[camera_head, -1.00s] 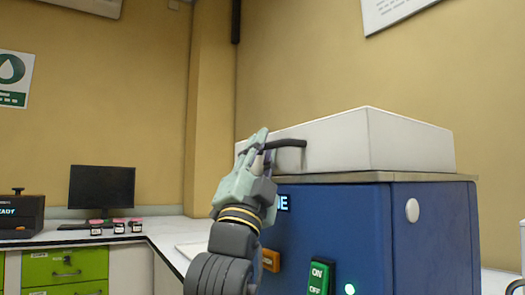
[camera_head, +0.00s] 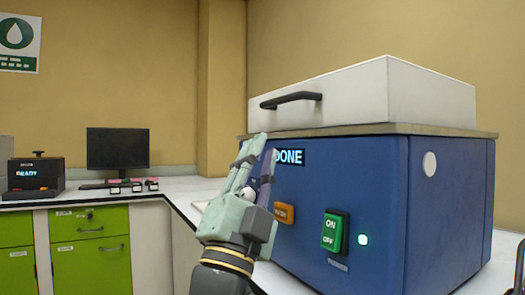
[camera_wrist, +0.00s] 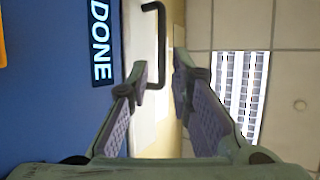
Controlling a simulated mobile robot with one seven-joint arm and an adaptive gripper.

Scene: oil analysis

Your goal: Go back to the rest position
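My gripper (camera_head: 255,165) points up in front of the blue machine, a little below and left of its lid handle. In the wrist view my gripper (camera_wrist: 160,75) shows two fingers spread apart with nothing between them. The blue machine (camera_head: 350,180) has a "DONE" display (camera_head: 290,157), an orange button (camera_head: 284,212) and a green on/off switch (camera_head: 334,232). Its white lid (camera_head: 400,95) is down on the body. The black lid handle (camera_head: 291,99) is clear of the fingers; the handle also shows in the wrist view (camera_wrist: 160,40).
A counter (camera_head: 185,190) runs along the left and back, over green drawers (camera_head: 90,250). On it stand a monitor (camera_head: 118,149), several small jars (camera_head: 137,186) and a dark device reading "READY" (camera_head: 35,177). The air left of my gripper is clear.

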